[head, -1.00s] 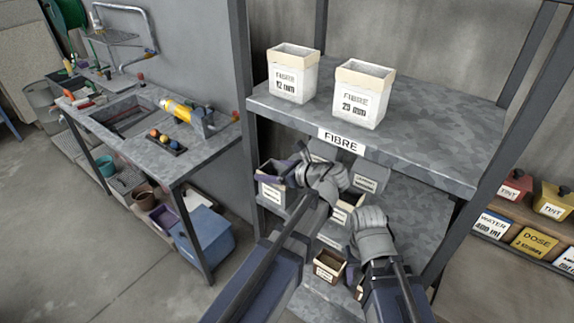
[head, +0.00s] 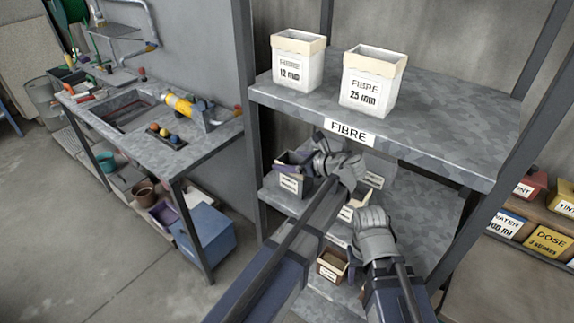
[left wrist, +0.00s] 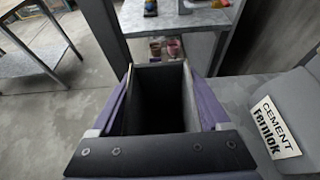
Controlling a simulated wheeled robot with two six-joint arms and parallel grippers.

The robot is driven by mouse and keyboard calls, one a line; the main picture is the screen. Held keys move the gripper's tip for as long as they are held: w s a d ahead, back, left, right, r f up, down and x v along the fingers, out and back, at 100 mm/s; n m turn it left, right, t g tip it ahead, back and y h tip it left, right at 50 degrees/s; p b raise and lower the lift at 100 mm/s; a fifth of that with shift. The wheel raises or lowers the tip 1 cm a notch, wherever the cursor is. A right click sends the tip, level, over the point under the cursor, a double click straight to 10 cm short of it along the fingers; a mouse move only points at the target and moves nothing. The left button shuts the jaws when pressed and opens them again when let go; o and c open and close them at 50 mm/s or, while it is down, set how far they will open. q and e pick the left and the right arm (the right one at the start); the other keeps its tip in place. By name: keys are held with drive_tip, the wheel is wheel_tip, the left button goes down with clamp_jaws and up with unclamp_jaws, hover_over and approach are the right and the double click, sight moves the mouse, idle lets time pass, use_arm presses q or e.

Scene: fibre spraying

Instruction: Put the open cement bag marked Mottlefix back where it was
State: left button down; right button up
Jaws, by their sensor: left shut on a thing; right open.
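My left gripper (head: 308,160) is shut on an open bag (head: 291,181) at the left end of the middle shelf (head: 276,201). The bag is dark with a white label, too small to read. In the left wrist view the bag's open mouth (left wrist: 160,100) and dark inside fill the middle, with purple along both sides. I cannot tell whether its base touches the shelf. A grey bag marked Cement Fernlok (left wrist: 278,128) stands to its right. My right gripper (head: 374,238) is open in front of the shelves; its fingertips are mostly hidden.
Fibre bags marked 12 mm (head: 296,62) and 25 mm (head: 371,82) stand on the top shelf (head: 450,125), close overhead. A tan-topped bag (head: 347,210) and a grey one (head: 373,178) are on the middle shelf. A brown open container (head: 331,264) is below. A post (head: 245,110) bounds the left.

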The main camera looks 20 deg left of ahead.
use_arm(q)
drive_tip(key=shift+r, duration=0.1)
drive_tip(key=shift+f, duration=0.2)
unclamp_jaws()
drive_tip(key=shift+r, duration=0.1)
